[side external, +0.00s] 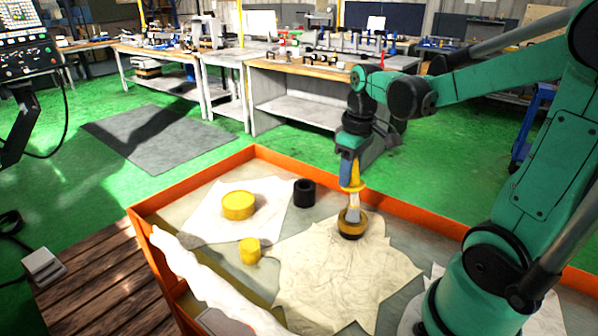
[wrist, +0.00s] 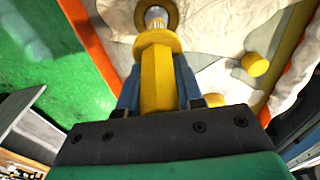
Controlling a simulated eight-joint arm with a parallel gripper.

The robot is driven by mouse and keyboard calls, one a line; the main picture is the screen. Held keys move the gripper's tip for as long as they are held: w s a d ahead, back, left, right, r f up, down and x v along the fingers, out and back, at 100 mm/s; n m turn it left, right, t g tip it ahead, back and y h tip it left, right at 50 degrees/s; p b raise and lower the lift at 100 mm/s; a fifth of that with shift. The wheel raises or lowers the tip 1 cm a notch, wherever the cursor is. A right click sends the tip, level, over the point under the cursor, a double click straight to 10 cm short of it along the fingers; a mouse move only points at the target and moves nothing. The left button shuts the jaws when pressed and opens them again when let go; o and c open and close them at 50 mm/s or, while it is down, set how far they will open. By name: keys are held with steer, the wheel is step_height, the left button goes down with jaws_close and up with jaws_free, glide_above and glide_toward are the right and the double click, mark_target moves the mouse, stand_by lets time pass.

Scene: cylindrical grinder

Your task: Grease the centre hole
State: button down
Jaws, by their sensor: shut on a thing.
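My gripper (side external: 349,166) is shut on the yellow handle (wrist: 157,75) of a brush-like tool, which it holds about upright with its working end down. The tool has a yellow collar (side external: 352,187) and a pale metal shaft (side external: 353,201) below it. The shaft's lower end meets a small round pot (side external: 351,230), dark with a yellowish rim, standing on a cream cloth (side external: 318,275). I cannot tell how deep the tip is in the pot, as the tip is hidden. No centre hole can be made out clearly in either view.
An orange-rimmed tray (side external: 195,180) surrounds the work. In it are a wide yellow disc (side external: 238,206) on a white cloth, a small yellow cylinder (side external: 250,251) and a black hollow cylinder (side external: 304,194). A rolled white cloth (side external: 205,278) lies along the front rim. Benches stand behind.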

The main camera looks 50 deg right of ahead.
steer(key=shift+r, duration=3.05)
